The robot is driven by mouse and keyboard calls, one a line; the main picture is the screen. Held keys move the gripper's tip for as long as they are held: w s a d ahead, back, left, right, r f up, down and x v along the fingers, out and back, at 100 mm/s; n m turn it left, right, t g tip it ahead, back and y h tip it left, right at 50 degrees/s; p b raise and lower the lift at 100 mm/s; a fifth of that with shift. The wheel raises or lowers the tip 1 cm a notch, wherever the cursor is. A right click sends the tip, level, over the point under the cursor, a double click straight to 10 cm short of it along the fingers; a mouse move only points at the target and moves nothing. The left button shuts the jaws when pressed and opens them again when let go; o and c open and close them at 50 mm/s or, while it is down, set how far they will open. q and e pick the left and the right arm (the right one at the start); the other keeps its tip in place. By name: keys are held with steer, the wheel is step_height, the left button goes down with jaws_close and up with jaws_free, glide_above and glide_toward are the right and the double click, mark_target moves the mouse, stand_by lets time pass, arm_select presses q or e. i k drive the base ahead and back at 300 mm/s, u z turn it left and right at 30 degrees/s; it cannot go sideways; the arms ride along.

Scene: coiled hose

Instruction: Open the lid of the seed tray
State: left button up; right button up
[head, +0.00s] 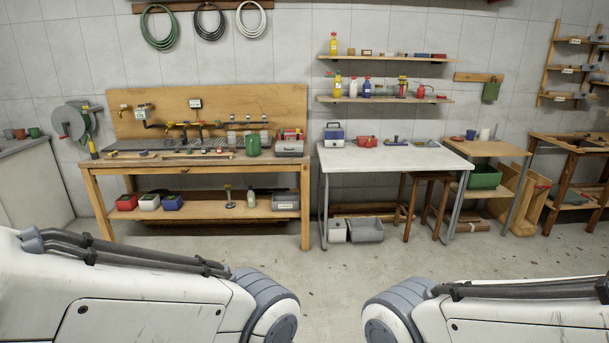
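I cannot single out the seed tray for certain at this distance. A grey box (290,148) sits at the right end of the wooden workbench (200,168); whether it has a lid is too small to tell. A blue and white box (334,136) stands on the white table (390,157) to its right. Both of my arms reach in at the bottom of the head view, but only their upper links show. Neither gripper is in view.
A green watering can (253,143) stands beside the grey box. A wooden stool (425,184) is partly under the white table. A green crate (484,176) sits in a side table at the right. Coiled hoses (160,30) hang above. The floor (330,270) ahead is clear.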

mark_target(280, 142)
steer(key=u, duration=0.7)
steer(key=i, duration=4)
steer(key=z, duration=0.75)
steer(key=i, duration=0.5)
steer(key=z, duration=0.3)
